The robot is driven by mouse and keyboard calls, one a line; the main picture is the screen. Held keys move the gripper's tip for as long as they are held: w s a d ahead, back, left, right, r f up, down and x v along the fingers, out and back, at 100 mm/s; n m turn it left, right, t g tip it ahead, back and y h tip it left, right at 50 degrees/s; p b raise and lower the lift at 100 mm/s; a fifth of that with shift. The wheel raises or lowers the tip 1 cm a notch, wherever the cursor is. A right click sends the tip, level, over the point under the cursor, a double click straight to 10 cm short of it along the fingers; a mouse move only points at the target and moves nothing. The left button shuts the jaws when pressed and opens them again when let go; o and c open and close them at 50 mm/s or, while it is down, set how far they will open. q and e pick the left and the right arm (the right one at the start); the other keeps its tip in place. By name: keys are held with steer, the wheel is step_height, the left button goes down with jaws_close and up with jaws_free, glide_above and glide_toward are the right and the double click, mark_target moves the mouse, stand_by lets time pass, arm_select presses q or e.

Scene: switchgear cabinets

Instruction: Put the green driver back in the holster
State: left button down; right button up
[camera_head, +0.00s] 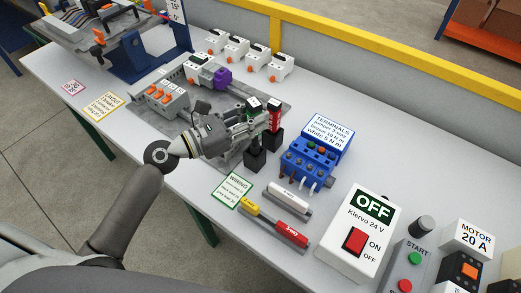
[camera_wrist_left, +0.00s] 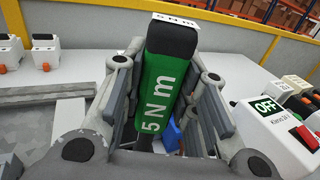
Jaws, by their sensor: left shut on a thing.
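The green driver, marked 5 N m, stands upright between the fingers of my left gripper (camera_head: 256,122). Its green body (camera_wrist_left: 160,90) fills the middle of the left wrist view, and its dark cap (camera_head: 253,103) shows in the head view. My left gripper is shut on it. A black holster block (camera_head: 255,157) stands directly below the gripper. The driver's lower end is hidden, so I cannot tell whether it is inside the block. A red driver (camera_head: 275,114) stands upright in a second black block (camera_head: 272,143) just behind. My right gripper is not in view.
A blue terminal block (camera_head: 308,160) stands right of the holsters. A red-and-yellow tool (camera_head: 275,223) and a white tool (camera_head: 289,198) lie in front. The white OFF switch box (camera_head: 358,235) is farther right. Grey breakers (camera_head: 165,100) stand at left.

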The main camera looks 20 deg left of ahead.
mark_target(253, 145)
arm_select(q)
steer(key=f, duration=0.2)
steer(key=shift+w+a+f, duration=0.15)
steer(key=shift+a+f, duration=0.15)
steer(key=shift+f, duration=0.45)
steer(key=shift+d+f+b, duration=0.2)
steer(key=shift+f+b, duration=0.25)
steer(key=shift+f, duration=1.1)
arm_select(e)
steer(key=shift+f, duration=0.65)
arm_select(q)
steer(key=shift+f, duration=0.1)
steer(key=c, duration=1.6)
jaws_free()
steer(key=shift+f, duration=0.1)
steer(key=o, duration=0.5)
steer(key=shift+c, duration=0.2)
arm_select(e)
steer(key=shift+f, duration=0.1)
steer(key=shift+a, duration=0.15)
